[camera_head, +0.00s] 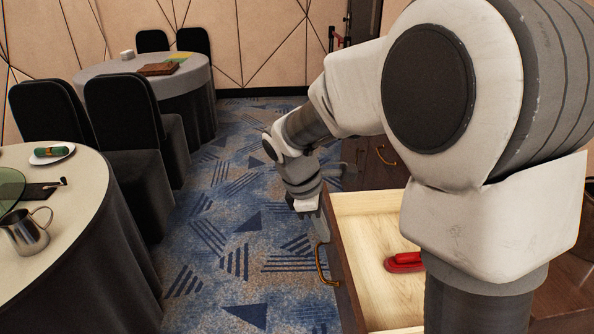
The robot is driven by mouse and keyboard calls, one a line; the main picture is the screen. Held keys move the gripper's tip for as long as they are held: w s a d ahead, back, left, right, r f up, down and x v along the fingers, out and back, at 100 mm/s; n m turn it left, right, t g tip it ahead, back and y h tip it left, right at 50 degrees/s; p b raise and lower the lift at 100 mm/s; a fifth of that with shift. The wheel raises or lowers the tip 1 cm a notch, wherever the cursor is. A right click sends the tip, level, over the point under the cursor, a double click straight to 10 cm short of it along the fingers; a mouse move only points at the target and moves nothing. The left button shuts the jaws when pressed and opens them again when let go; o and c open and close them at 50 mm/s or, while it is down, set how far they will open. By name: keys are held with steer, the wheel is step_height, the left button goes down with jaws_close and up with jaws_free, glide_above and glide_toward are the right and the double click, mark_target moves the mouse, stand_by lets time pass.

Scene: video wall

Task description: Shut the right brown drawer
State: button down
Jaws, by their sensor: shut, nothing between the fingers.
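The brown drawer (340,287) stands pulled out toward the left, with a dark brown front, a brass handle (322,265) and a pale wood inside. A red object (404,262) lies in it, partly hidden by my arm. My gripper (308,208) is shut and empty at the far top corner of the drawer front, beyond the handle. It is small in view, and I cannot tell whether it touches the drawer. A second brass handle (385,156) shows on brown wood farther back.
A round table (85,205) with a metal jug (25,232) and a plate stands at left. Black chairs (125,120) and another round table (190,75) stand behind. The blue patterned carpet (240,240) left of the drawer is clear. My arm covers much of the right side.

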step_height(320, 180, down, 16)
steer(key=w+d+n+b, duration=0.2)
steer(key=w+b, duration=0.1)
steer(key=b, duration=0.1)
steer(key=shift+r+n+g+h+b, duration=0.2)
steer(key=shift+n+g+h+b, duration=0.1)
steer(key=shift+n+h, duration=0.1)
steer(key=shift+d, duration=0.15)
steer(key=d+p, duration=1.1)
steer(key=d, duration=2.3)
steer(key=shift+s, duration=0.1)
steer(key=shift+r, duration=0.1)
steer(key=p+v, duration=0.7)
steer(key=v, duration=0.3)
steer(key=shift+a, duration=0.25)
